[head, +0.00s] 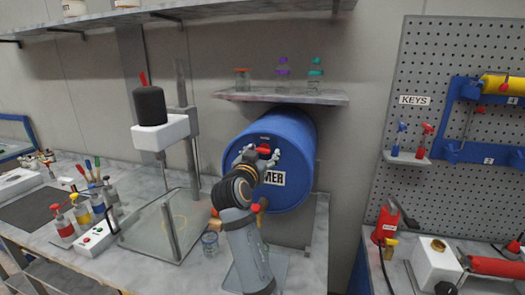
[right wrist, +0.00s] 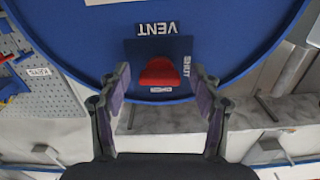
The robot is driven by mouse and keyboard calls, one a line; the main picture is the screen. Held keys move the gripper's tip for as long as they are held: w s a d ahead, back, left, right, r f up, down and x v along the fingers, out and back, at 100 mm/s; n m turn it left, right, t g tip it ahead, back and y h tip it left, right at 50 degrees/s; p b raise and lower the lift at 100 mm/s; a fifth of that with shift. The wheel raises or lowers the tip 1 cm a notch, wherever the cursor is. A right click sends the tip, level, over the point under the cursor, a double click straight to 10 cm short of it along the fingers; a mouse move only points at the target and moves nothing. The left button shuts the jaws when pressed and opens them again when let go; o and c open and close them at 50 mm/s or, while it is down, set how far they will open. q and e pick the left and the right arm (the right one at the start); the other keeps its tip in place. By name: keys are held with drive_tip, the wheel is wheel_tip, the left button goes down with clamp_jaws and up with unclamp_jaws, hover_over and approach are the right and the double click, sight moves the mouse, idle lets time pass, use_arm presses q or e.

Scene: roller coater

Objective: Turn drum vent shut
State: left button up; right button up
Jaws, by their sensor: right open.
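The blue drum (head: 300,140) lies on its side with its round end facing me. The red vent knob (head: 263,149) is near the top of that end. The right wrist view shows the drum end upside down, with the red knob (right wrist: 160,72) on a dark blue plate under a VENT label (right wrist: 157,29). One small label beside the knob seems to read SHUT (right wrist: 187,67); another (right wrist: 161,89) is too small to read. My right gripper (right wrist: 160,77) is open, its fingers on either side of the knob with gaps between. My left gripper is not in view.
A shelf (head: 280,97) with small jars hangs above the drum. A glass jar (head: 210,243) stands on the bench left of my arm, near a stand with a black-topped mixer (head: 150,106). A pegboard (head: 455,60) is at the right.

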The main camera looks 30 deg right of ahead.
drive_tip(key=shift+s+a+r, duration=0.2)
drive_tip(key=shift+a, duration=0.15)
drive_tip(key=shift+c, duration=0.5)
drive_tip(key=shift+s+a, duration=0.1)
drive_tip(key=shift+c, duration=2.5)
drive_tip(key=shift+d+f, duration=0.1)
drive_tip(key=shift+d, duration=0.15)
drive_tip(key=c, duration=0.5)
drive_tip(key=shift+c, duration=0.2)
drive_tip(key=shift+n, duration=0.5)
drive_tip(key=o, duration=1.1)
drive_tip(key=shift+w+d, duration=0.1)
drive_tip(key=shift+w, duration=0.1)
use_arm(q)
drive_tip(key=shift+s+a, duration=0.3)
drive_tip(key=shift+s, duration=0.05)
use_arm(e)
drive_tip(key=shift+o, duration=0.2)
